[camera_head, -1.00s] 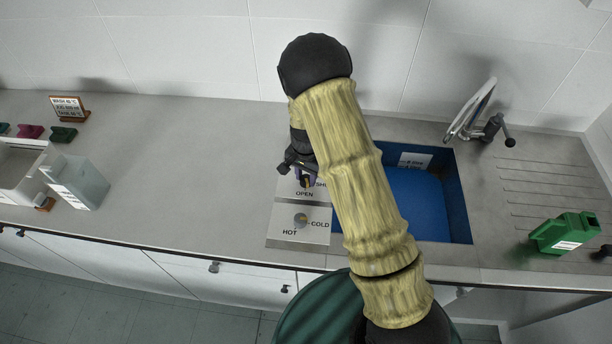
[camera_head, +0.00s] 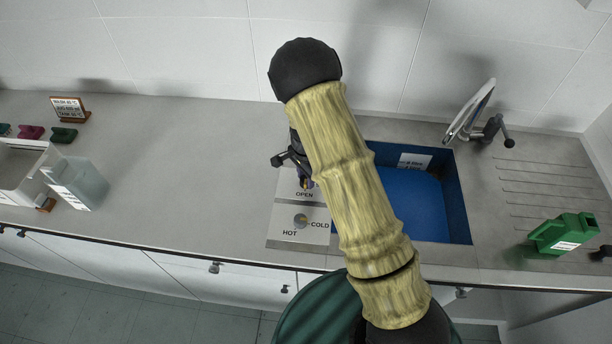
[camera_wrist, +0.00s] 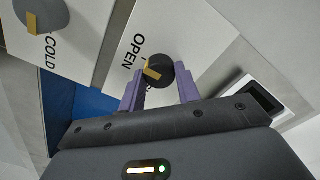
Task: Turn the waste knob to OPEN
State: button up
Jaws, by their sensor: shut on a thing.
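The waste knob (camera_wrist: 165,70) is a dark round knob with a yellow pointer mark, on a white plate (camera_wrist: 140,32) lettered OPEN. In the wrist view the pointer mark lies on the side of the knob near the OPEN lettering. My gripper (camera_wrist: 160,85) has its two purple fingers on either side of the knob, shut on it. In the head view my gripper (camera_head: 304,183) is over the plate just above the word OPEN. There my arm and gripper hide most of the knob, and SHUT cannot be read.
A grey HOT/COLD knob (camera_head: 301,221) sits on the plate in front. The blue sink (camera_head: 420,205) and tap (camera_head: 492,128) are to the right, with a green container (camera_head: 563,234) beyond. A clear bin (camera_head: 78,184) stands left. The middle-left counter is clear.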

aim_at(306, 179)
jog(key=o, duration=1)
notch_tip(306, 179, up, 18)
jog(key=b, duration=0.3)
jog(key=shift+f, duration=0.25)
jog(key=shift+d, duration=0.1)
jog(key=s+d+n+t, duration=0.1)
jog(key=s+d+n, duration=0.2)
jog(key=s, duration=0.3)
jog(key=s+d+n, duration=0.4)
jog(key=s, duration=0.2)
jog(key=s+d+n+t, duration=0.1)
jog(key=s+d+n, duration=0.2)
jog(key=s, duration=0.3)
jog(key=shift+s+d+r+n+t, duration=0.15)
jog(key=shift+d+r+n+t, duration=0.2)
jog(key=shift+n, duration=0.35)
